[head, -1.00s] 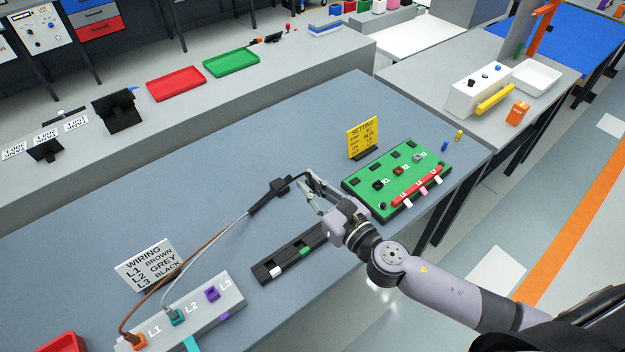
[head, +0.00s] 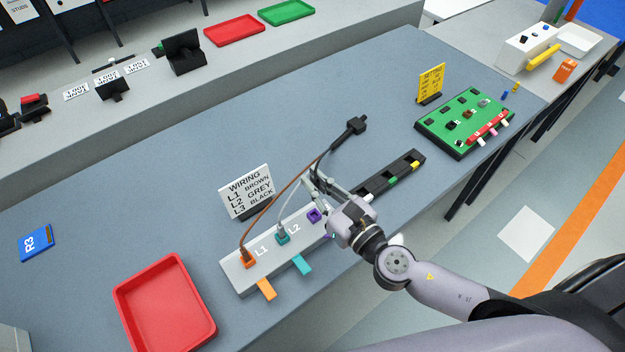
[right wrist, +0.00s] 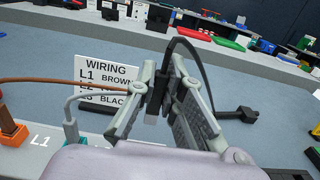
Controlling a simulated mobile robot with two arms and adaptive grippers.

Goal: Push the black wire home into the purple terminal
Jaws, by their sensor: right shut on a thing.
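My right gripper (head: 318,184) is shut on the black wire (right wrist: 193,46), near its end. In the right wrist view the wire's dark end (right wrist: 155,97) sits between the fingers and the wire arches over towards the black cable head (right wrist: 238,114). The purple terminal (head: 314,215) is on the grey terminal block (head: 240,277), just below and left of the fingers in the head view. The gripper partly covers this end of the block. Whether the wire end touches the terminal cannot be told. My left gripper is not in view.
The brown wire (head: 285,193) runs to the orange terminal (head: 248,260), the grey wire to the teal terminal (head: 282,237). A wiring sign (head: 245,190) stands behind the block. A black rail (head: 377,184) lies to the right, a red tray (head: 165,305) to the left.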

